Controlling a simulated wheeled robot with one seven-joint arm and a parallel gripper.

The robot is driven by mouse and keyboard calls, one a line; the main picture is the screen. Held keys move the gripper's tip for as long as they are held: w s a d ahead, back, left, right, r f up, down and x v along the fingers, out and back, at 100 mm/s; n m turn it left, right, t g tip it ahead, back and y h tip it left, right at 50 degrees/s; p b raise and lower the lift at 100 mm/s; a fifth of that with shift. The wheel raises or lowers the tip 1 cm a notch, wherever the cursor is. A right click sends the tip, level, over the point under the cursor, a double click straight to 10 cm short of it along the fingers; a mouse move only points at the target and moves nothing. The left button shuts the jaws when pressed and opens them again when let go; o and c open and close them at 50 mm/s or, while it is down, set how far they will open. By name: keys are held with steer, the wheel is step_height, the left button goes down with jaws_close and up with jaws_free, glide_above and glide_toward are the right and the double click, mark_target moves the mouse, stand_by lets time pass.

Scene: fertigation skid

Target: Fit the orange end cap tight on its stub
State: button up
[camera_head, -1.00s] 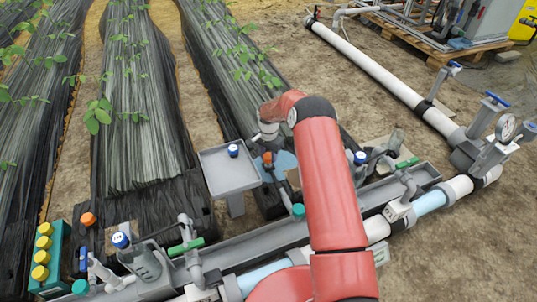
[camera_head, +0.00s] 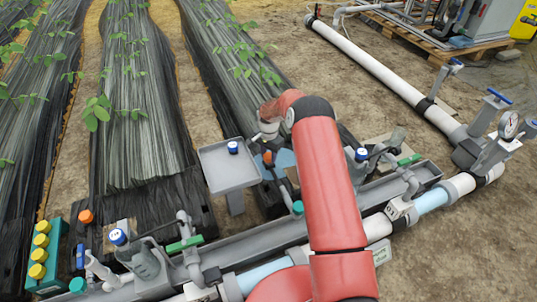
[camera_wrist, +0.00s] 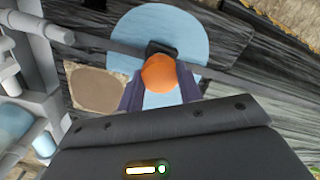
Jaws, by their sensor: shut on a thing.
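The orange end cap (camera_wrist: 160,73) sits between the two dark fingers of my gripper (camera_wrist: 160,85) in the wrist view. My gripper is shut on it. A black stub end (camera_wrist: 160,48) shows just beyond the cap, over a light blue disc (camera_wrist: 193,35). I cannot tell whether cap and stub are seated or only touching. In the head view the orange cap (camera_head: 267,158) shows just left of my red arm, by the blue disc (camera_head: 285,159). My gripper is largely hidden there.
A grey tray stand (camera_head: 222,178) with a blue-topped cap (camera_head: 233,147) stands left of the stub. Another orange cap (camera_head: 86,216) is at the far left, near a green rack (camera_head: 53,262) of yellow caps. Pipework with valves (camera_head: 187,245) crosses the foreground.

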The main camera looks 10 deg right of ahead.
steer(key=shift+s+f, duration=0.1)
steer(key=shift+f, duration=0.3)
